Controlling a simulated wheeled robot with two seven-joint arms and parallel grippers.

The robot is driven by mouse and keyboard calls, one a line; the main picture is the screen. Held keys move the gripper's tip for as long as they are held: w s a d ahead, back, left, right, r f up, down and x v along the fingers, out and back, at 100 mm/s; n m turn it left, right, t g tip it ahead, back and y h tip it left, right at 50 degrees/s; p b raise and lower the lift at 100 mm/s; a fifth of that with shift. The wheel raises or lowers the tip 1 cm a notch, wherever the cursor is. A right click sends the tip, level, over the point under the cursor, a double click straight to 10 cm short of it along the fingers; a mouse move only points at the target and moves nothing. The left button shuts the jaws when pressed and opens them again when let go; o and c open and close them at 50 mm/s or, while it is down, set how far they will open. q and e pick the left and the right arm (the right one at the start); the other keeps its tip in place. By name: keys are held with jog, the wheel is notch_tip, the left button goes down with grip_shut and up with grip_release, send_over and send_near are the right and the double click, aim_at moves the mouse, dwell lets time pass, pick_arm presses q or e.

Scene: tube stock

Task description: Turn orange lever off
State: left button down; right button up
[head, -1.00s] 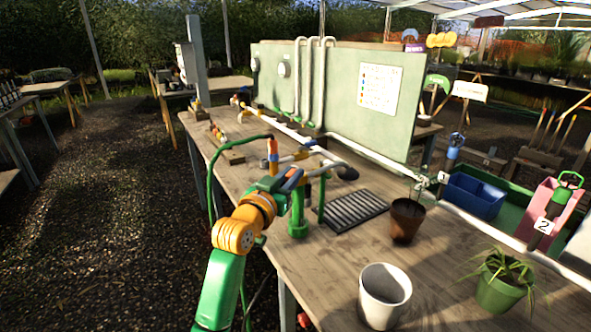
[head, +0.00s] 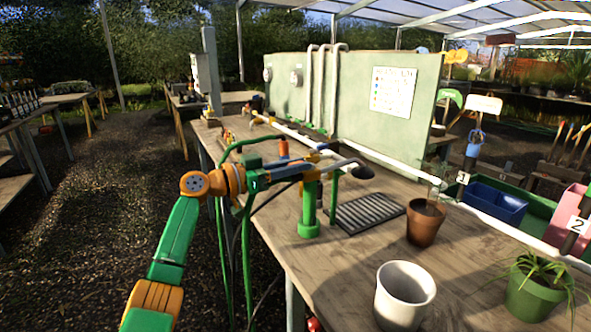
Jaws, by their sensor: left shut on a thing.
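The tap assembly stands at the bench's left edge on a green post (head: 309,208), with a pale spout ending in a dark shower head (head: 362,171). An upright orange piece (head: 283,148) rises behind my gripper. My left gripper (head: 296,170) reaches in from the left, beside the top of the post. It is shut at the valve, apparently on the orange lever (head: 312,175); its fingers and the fittings hide most of the lever, so its exact angle cannot be told. My right gripper is not in view.
A slatted black drain tray (head: 370,212) lies right of the post. A brown pot (head: 425,222), a white pot (head: 404,292) and a potted plant (head: 533,290) stand farther right. Green hoses (head: 222,240) hang off the bench's left edge. A pale green panel (head: 350,95) stands behind.

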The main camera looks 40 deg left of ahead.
pick_arm(q)
jog(key=shift+f, duration=0.15)
jog(key=c, duration=1)
grip_release()
jog(key=shift+o, duration=1.2)
jog(key=shift+w, duration=0.2)
jog(key=b+v, duration=0.4)
jog(key=v, duration=0.3)
jog(key=shift+s, duration=0.1)
